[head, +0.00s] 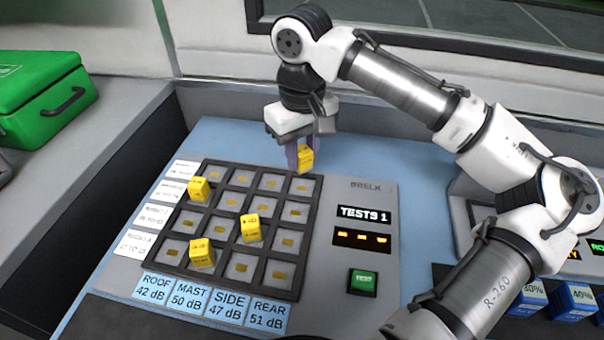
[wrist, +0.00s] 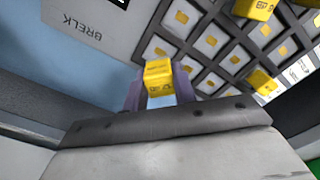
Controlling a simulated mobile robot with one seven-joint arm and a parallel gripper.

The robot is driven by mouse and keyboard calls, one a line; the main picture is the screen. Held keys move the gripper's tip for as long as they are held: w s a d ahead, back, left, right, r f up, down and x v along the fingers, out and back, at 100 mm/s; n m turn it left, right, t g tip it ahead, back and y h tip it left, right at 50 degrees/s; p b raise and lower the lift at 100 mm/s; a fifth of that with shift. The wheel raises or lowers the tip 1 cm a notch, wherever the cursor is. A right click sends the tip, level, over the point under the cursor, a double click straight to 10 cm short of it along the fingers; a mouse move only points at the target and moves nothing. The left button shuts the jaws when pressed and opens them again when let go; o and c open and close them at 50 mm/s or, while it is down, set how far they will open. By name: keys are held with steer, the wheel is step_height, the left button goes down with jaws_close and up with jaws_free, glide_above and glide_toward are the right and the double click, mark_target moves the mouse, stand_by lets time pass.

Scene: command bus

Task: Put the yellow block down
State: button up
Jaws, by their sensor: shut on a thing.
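My gripper (head: 299,158) is shut on a yellow block (head: 306,159) above the far right corner of the grid board (head: 305,243). The held block also shows between the fingers in the wrist view (wrist: 158,78). Whether it touches the board cannot be told. Three other yellow blocks sit in the grid: one at the left (head: 199,189), one near the middle (head: 250,228) and one toward the near left (head: 202,253). The other visible cells are empty, each with a small yellow mark.
Blue labels (head: 187,296) line the grid's near edge and white labels (head: 156,217) its left. A green button (head: 363,283) and a display (head: 365,214) are on the panel's right. A green case (head: 40,95) stands far left. Blue blocks (head: 572,300) are at the right.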

mark_target(302, 188)
steer(key=shift+f, duration=2.7)
steer(key=shift+f, duration=0.15)
steer(key=o, duration=1)
step_height(302, 188, up, 12)
steer(key=shift+r, duration=0.2)
